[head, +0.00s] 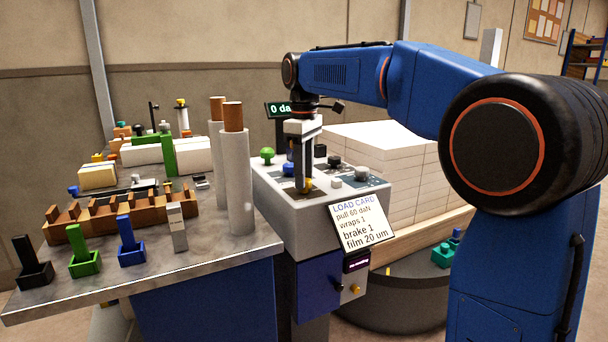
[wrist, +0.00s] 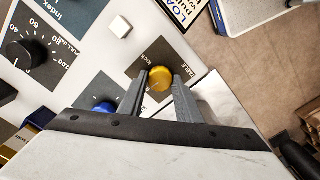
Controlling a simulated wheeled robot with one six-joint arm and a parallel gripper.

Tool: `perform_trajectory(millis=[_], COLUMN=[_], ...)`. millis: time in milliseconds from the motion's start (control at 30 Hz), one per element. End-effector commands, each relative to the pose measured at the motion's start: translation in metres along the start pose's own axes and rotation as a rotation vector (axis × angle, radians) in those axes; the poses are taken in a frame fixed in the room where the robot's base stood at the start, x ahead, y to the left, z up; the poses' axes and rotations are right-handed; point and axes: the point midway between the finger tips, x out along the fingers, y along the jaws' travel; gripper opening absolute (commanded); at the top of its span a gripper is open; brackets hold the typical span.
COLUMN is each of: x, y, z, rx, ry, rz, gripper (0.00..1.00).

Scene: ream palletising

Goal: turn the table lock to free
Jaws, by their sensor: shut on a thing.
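The table lock is a round yellow knob (wrist: 160,79) on a dark plate lettered "TABLE" on the control panel. In the wrist view my gripper (wrist: 160,85) has its two grey fingers shut on the knob, one on each side. In the head view my gripper (head: 303,188) reaches straight down onto the panel of the grey console (head: 275,208), and a little yellow of the knob (head: 308,184) shows at the fingertips. The lettering around the knob is partly hidden by the fingers, so I cannot tell its setting.
A blue knob (wrist: 104,108) sits close beside my fingers. A black dial (wrist: 26,53) and a white button (wrist: 121,27) are on the same panel. A load card (head: 358,220) leans at the console's front. Tall rolls (head: 236,170) stand on the left bench.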

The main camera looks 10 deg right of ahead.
Motion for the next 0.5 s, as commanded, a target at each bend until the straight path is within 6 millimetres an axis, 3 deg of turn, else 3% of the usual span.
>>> perform_trajectory(millis=[500], x=[-0.0006], y=[0.0002], z=[0.0], rx=[-0.129], ry=[0.001], rz=[0.002], gripper=[0.09])
